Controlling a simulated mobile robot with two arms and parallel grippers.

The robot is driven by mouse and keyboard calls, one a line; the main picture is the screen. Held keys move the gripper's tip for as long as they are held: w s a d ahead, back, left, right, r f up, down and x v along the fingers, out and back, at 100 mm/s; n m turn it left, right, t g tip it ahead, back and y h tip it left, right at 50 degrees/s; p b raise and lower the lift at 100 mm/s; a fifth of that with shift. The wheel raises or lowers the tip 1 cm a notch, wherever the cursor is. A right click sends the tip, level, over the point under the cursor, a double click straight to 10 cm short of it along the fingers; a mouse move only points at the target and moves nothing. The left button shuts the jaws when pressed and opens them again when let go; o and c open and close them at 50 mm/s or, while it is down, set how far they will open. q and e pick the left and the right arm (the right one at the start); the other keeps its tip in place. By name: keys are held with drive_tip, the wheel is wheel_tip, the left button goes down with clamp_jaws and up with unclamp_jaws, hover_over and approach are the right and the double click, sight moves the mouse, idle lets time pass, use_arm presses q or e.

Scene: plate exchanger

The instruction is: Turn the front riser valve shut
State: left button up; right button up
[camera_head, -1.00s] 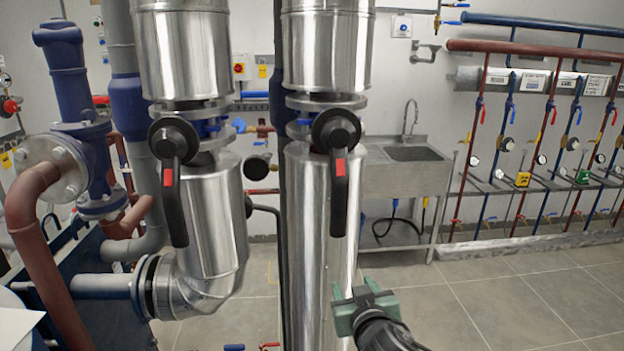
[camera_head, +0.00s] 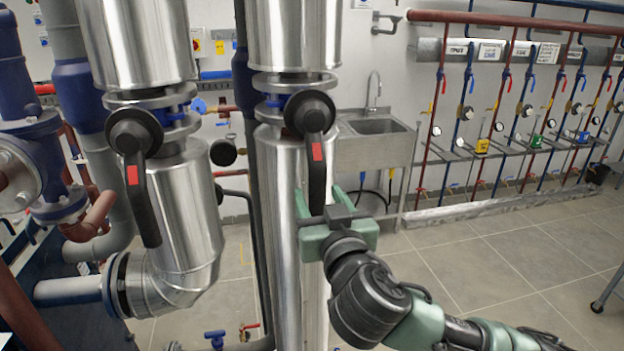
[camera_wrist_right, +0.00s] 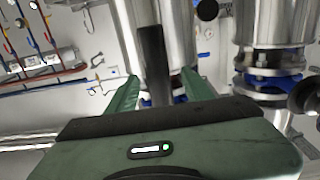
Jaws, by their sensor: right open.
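Two silver risers each carry a valve with a black lever and a red mark. The right valve's lever (camera_head: 316,165) hangs almost straight down along its riser (camera_head: 283,200). The left valve's lever (camera_head: 140,195) also hangs down, slightly tilted. My right gripper (camera_head: 328,200) is open at the lower end of the right lever. In the right wrist view, the dark lever (camera_wrist_right: 153,60) stands between my two spread green fingers (camera_wrist_right: 155,88), with a gap on either side. The lever's lowest end is hidden by the gripper body. My left gripper is out of view.
A steel sink (camera_head: 378,130) stands behind the right riser. Blue and red pipes with small valves line the back wall. A blue pump (camera_head: 35,165) and red piping crowd the left. The tiled floor (camera_head: 480,260) at right is mostly open.

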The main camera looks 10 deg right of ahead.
sight(314, 182)
drive_tip(key=w+p, duration=0.1)
drive_tip(key=w, duration=0.4)
drive_tip(key=shift+d+r+p, duration=0.15)
drive_tip(key=shift+d+p, duration=0.05)
drive_tip(key=shift+p, duration=0.15)
drive_tip(key=shift+w+a, duration=0.1)
drive_tip(key=shift+w, duration=0.35)
clamp_jaws()
idle(0.6)
